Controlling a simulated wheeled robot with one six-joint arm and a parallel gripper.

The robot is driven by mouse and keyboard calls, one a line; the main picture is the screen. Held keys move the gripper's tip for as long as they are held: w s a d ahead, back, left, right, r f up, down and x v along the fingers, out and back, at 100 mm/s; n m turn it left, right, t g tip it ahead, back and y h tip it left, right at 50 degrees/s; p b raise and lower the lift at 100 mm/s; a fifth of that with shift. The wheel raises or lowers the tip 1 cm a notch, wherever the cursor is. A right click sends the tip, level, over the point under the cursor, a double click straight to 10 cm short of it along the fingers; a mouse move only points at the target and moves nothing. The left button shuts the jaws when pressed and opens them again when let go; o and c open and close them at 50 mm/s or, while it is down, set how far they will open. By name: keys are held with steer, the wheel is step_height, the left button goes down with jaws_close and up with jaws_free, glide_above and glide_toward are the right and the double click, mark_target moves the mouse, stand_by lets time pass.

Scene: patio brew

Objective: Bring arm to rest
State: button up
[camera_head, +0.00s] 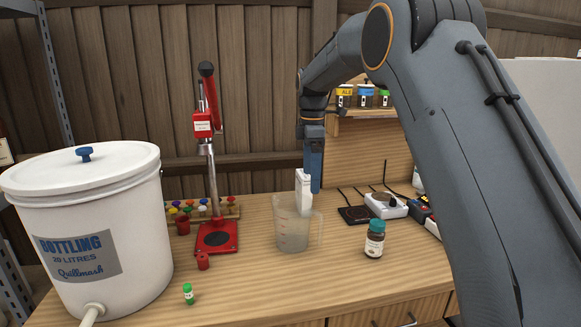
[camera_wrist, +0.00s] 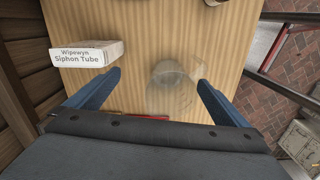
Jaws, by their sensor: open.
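My gripper (camera_head: 314,186) hangs from my arm, pointing down over the workbench behind the clear measuring jug. The wrist view shows its two blue fingers spread wide with nothing held between them (camera_wrist: 158,78). The clear jug (camera_head: 291,235) stands upright on the bench; from above it shows faintly below and between the fingers (camera_wrist: 170,92). A white box (camera_head: 303,184) shows beside the finger, partly seen behind the jug's rim. In the wrist view a box labelled Siphon Tube (camera_wrist: 82,57) is beside the left fingertip, apart from the jug.
A white bottling bucket (camera_head: 85,220) fills the bench's left side. A red bench capper (camera_head: 215,236) stands left of the jug. The front-middle wood is mostly clear.

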steer(key=s+d+f+m, duration=0.4)
steer(key=s+f+m, duration=0.1)
steer(key=s, duration=0.7)
steer(key=s+d+f+m, duration=0.5)
steer(key=s+m, duration=0.2)
steer(key=s, duration=0.6)
steer(key=s+d+f+m, duration=0.4)
steer(key=s+m, duration=0.3)
steer(key=s, duration=0.5)
steer(key=shift+s+d+f+t, duration=0.3)
steer(key=shift+d+f, duration=0.05)
steer(key=shift+f, duration=0.35)
